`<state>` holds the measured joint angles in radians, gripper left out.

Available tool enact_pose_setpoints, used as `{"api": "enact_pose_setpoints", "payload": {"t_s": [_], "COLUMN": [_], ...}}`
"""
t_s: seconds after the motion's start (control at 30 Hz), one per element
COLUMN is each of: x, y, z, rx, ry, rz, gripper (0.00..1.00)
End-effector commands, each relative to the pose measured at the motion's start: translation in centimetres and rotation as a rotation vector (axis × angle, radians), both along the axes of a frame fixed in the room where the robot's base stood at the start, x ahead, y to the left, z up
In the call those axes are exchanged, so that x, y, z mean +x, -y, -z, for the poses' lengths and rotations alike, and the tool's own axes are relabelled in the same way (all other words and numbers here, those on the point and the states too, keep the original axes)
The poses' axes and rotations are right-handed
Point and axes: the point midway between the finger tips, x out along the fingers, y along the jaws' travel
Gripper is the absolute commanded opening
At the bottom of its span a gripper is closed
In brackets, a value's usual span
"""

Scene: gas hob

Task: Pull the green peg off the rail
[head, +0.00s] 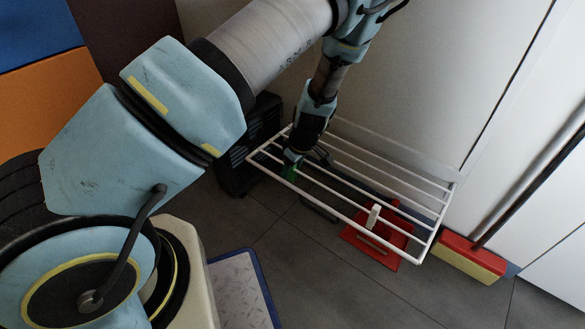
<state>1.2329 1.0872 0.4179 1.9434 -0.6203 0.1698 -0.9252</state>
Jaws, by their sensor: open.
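The green peg (289,173) is small in the head view, on the front left part of the white wire rack (347,217), at one of its rails. My gripper (296,159) is at the peg, pointing down from above. It is open. The gripper and wrist hide the upper part of the peg, and I cannot tell whether the fingers touch it.
Below are a red dustpan (376,240) and, to the right, a red and yellow broom head (468,257). A black crate-like object (241,178) stands left of the rack. White panels are behind.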

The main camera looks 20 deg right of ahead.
Motion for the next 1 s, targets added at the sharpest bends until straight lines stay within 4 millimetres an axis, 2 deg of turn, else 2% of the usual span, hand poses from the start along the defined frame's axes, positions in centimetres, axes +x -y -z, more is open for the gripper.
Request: {"api": "enact_pose_setpoints", "payload": {"t_s": [0.27, 0.8, 1.0], "x": [0.05, 0.07, 0.07], "y": [-0.03, -0.04, -0.04], "z": [0.14, 0.12, 0.12], "rx": [0.0, 0.0, 0.0], "ry": [0.0, 0.0, 0.0], "rz": [0.0, 0.0, 0.0], "gripper": [0.6, 0.01, 0.0]}}
